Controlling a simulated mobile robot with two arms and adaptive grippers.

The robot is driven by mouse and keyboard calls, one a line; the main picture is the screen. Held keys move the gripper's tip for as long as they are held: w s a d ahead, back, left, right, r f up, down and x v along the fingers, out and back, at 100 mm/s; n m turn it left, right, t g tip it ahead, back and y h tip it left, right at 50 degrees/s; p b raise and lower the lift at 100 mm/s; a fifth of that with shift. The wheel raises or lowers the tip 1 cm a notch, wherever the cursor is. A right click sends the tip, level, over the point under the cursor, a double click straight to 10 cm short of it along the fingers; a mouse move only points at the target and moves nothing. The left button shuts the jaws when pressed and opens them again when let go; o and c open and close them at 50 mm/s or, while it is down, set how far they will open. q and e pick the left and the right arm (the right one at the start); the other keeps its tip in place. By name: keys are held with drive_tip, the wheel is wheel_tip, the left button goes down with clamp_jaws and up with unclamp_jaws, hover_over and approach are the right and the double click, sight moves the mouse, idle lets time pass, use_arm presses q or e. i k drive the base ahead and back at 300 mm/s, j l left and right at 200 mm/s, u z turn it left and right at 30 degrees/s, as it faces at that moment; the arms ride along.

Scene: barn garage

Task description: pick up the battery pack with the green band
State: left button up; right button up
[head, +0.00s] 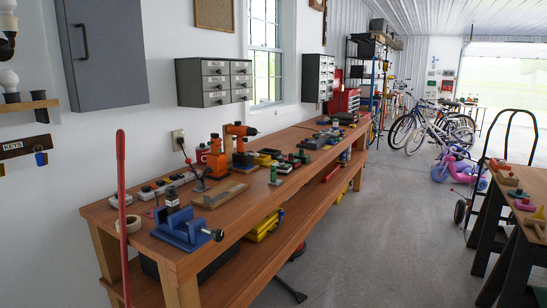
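Neither of my grippers shows in the head view. A long wooden workbench (235,208) runs along the left wall and away from me. Near its middle stand several small dark blocks with coloured parts. One is black and yellow (262,159), and another dark one has green and red parts (299,157). A small green upright item (273,174) stands at the front edge. These are too small for me to tell which is the battery pack with the green band.
A blue vise (187,231) sits at the bench's near end, with an orange drill (240,131) farther along. A red pole (122,200) stands before the bench. A second table (540,185) is at right. The concrete floor (380,230) between is mostly clear.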

sight(305, 158)
drive_tip(key=z, duration=0.65)
drive_tip(key=i+z, duration=0.1)
drive_tip(key=i, duration=4.4)
drive_tip(key=i+u, duration=0.2)
drive_tip(key=u, duration=0.25)
drive_tip(key=i+l+u, duration=0.1)
drive_tip(key=u, duration=0.35)
drive_tip(key=i+l+u, duration=0.2)
drive_tip(key=u, duration=0.25)
drive_tip(key=i+l+u, duration=0.15)
drive_tip(key=u, duration=0.3)
